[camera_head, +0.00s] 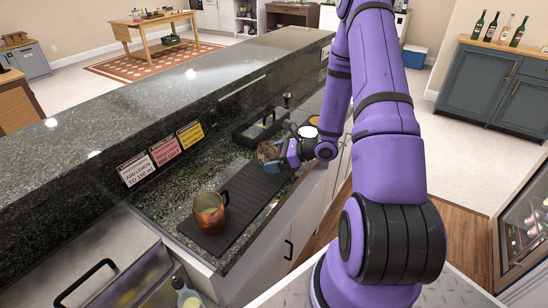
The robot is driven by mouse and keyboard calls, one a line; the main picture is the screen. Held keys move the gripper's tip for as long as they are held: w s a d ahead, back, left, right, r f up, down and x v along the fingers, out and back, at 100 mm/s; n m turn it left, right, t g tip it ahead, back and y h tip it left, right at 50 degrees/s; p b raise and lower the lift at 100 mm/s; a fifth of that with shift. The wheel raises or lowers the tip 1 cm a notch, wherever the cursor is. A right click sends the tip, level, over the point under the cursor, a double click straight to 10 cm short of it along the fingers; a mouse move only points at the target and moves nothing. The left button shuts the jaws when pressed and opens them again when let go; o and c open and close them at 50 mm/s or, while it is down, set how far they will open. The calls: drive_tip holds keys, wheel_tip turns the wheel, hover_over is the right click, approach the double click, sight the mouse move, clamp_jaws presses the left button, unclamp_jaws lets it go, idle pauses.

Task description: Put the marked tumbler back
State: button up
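My gripper (284,158) is at the far end of my purple arm, low over the far part of the black ribbed bar mat (237,215). A small blue and brown object (268,151) is right at its fingertips. It may be a tumbler, but no mark on it can be made out. I cannot tell whether the fingers are closed on it or only beside it. A copper mug (208,217) with a dark handle stands upright on the near end of the mat, apart from my gripper.
A black caddy (255,128) stands behind the gripper against the raised granite bar (150,98). Three note cards, white (138,169), pink (166,149) and yellow (190,134), are on the bar's face. A bottle (187,295) is in the open compartment at the lower left.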

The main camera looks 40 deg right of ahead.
drive_tip(key=shift+r, duration=0.15)
drive_tip(key=v, duration=1)
drive_tip(key=shift+s+d+r, duration=0.1)
drive_tip(key=shift+s+d, duration=0.1)
drive_tip(key=shift+d, duration=0.1)
drive_tip(key=s+a+r+n+g, duration=0.2)
drive_tip(key=a+r+n+g, duration=0.2)
drive_tip(key=a+r+n, duration=0.5)
drive_tip(key=s+a+r+n+g, duration=0.35)
drive_tip(key=a+r+n, duration=0.25)
drive_tip(key=r, duration=0.5)
drive_tip(key=s+a+r+n+t+h, duration=0.1)
drive_tip(key=s+a+r+n+h, duration=0.2)
drive_tip(key=s+r+n, duration=0.3)
drive_tip(key=s+a+r+n+t+h, duration=0.2)
drive_tip(key=s+r+n+h, duration=0.4)
drive_tip(key=s+r, duration=0.1)
drive_tip(key=shift+a+r+n, duration=0.3)
drive_tip(key=shift+a+r, duration=0.1)
drive_tip(key=shift+r, duration=0.05)
